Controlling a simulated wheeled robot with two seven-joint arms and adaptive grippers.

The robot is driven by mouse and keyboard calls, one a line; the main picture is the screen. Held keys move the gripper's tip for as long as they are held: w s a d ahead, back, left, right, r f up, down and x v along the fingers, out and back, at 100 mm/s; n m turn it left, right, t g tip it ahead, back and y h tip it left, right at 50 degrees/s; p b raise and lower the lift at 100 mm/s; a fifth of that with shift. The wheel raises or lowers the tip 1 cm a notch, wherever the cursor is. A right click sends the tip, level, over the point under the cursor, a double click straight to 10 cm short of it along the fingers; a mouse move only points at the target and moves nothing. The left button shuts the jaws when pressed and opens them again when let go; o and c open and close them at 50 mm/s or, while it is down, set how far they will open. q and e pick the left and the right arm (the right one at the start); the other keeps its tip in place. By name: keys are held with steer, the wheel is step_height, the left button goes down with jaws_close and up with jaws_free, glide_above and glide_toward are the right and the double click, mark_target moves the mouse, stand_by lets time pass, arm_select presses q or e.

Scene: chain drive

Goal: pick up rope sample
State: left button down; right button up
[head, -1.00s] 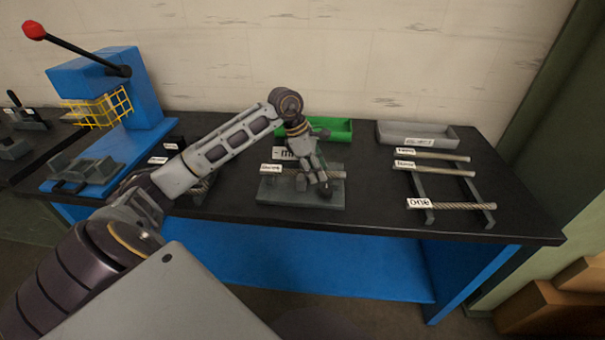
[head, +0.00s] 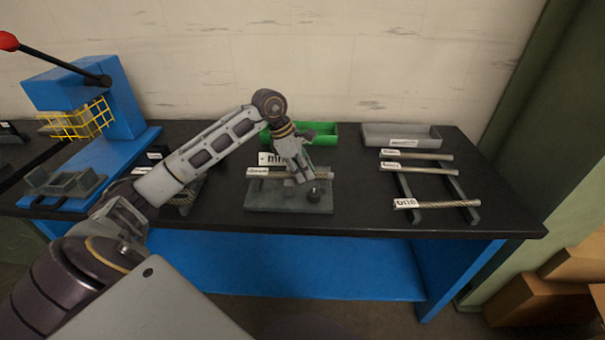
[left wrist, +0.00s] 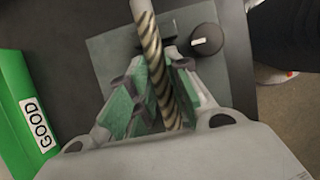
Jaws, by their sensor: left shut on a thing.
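The rope sample (head: 320,174) is a short grey twisted rope with a white label at its left end, lying across the grey fixture block (head: 262,200). My left gripper (head: 302,177) is over the block and shut on the rope. In the left wrist view the rope (left wrist: 152,52) runs between the green-padded fingers of the left gripper (left wrist: 155,95). I cannot tell whether the rope is clear of the block. My right gripper is not in view.
A dark knob (left wrist: 207,38) stands on the block beside the rope. A green tray (head: 325,138) and a grey tray (head: 380,140) stand behind. More labelled ropes (head: 437,204) lie on a rack at right. A blue press (head: 110,95) stands at left.

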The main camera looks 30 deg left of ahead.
arm_select(q)
steer(key=shift+r, duration=4.45)
